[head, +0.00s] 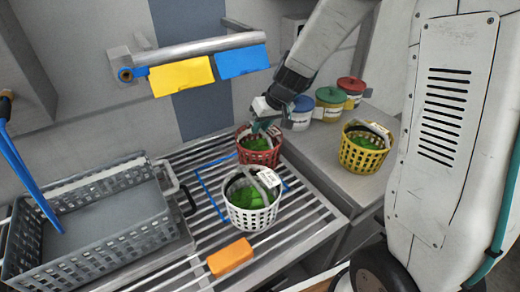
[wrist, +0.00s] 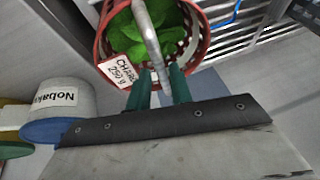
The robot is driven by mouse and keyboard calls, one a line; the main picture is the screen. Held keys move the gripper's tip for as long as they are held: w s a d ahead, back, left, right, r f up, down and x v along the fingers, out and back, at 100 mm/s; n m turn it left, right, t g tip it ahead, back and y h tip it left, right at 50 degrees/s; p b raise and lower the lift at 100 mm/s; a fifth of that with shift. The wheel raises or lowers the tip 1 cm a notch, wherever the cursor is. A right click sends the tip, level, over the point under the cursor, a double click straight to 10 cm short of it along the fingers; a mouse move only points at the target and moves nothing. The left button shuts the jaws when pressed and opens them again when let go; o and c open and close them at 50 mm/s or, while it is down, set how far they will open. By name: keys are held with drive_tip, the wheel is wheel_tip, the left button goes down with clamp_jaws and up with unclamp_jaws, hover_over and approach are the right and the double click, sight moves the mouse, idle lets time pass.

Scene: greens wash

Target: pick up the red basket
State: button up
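The red basket (head: 258,154) stands on the slatted rack behind the white basket, with green leaves inside. In the wrist view the red basket (wrist: 104,51) is at the top, with leaves, a white label and a grey handle (wrist: 148,35). My gripper (head: 268,122) is over the red basket in the head view. In the wrist view its green fingertips (wrist: 161,82) stand apart on either side of the handle. A gap shows on the left; I cannot tell whether the right finger touches. The basket's far side is cut off.
A white basket (head: 251,214) of greens stands in front. A yellow basket (head: 361,153) and several lidded tubs (head: 328,107) are on the right counter. A grey crate (head: 101,250) is at left, an orange block (head: 230,257) at the front. A rail (head: 200,48) crosses the wall.

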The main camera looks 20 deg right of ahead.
drive_tip(key=x, duration=0.3)
drive_tip(key=shift+a+f, duration=0.2)
drive_tip(key=shift+f, duration=0.15)
clamp_jaws()
drive_tip(key=shift+w, duration=0.1)
drive_tip(key=shift+r, duration=0.2)
